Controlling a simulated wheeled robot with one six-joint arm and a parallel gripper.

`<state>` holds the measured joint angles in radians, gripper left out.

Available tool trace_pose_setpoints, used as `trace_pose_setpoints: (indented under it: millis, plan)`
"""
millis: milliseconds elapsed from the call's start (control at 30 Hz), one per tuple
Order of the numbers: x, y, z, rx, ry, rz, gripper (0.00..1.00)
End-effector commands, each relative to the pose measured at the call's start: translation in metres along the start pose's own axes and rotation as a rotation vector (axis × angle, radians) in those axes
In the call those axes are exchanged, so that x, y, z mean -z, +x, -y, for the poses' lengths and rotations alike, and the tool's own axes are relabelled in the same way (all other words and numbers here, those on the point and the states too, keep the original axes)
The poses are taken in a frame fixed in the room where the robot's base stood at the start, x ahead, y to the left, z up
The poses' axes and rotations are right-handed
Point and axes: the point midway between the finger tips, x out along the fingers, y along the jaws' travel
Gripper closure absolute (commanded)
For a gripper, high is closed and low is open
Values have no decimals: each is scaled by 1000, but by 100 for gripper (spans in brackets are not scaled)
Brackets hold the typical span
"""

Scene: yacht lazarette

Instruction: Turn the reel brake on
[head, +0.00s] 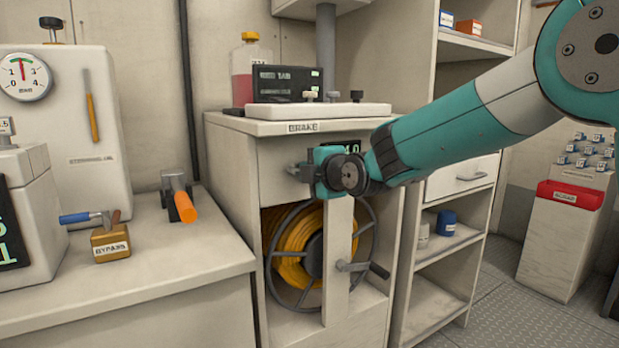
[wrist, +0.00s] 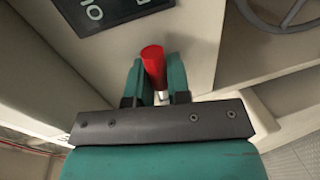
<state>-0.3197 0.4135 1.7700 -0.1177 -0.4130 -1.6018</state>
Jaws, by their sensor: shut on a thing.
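My gripper (head: 305,172) is at the front of the reel cabinet, just below the BRAKE label (head: 303,127). In the wrist view my gripper (wrist: 154,85) is shut on a red handle (wrist: 153,65), which stands up between the two teal fingers. In the head view the handle is hidden by the gripper. The hose reel (head: 295,255), wound with yellow hose, sits in the cabinet opening below; part of its grey rim (wrist: 285,15) shows in the wrist view. A dark display (wrist: 100,12) lies close by, partly hidden by my arm in the head view.
Left is a bench (head: 160,270) with a brass BYPASS block (head: 110,243), an orange-handled lever (head: 184,205) and a gauge tank (head: 75,140). A crank (head: 360,268) juts out below my gripper. Shelves (head: 440,250) stand right, with open floor (head: 530,320) in front.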

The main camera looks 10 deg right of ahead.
Motion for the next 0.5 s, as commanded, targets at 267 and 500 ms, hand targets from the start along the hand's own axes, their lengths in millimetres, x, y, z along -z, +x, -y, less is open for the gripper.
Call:
trace_pose_setpoints:
  millis: [267, 500]
  plan:
    - [1, 0, -1, 2, -50, 8, 100]
    - [1, 0, -1, 2, -54, 9, 100]
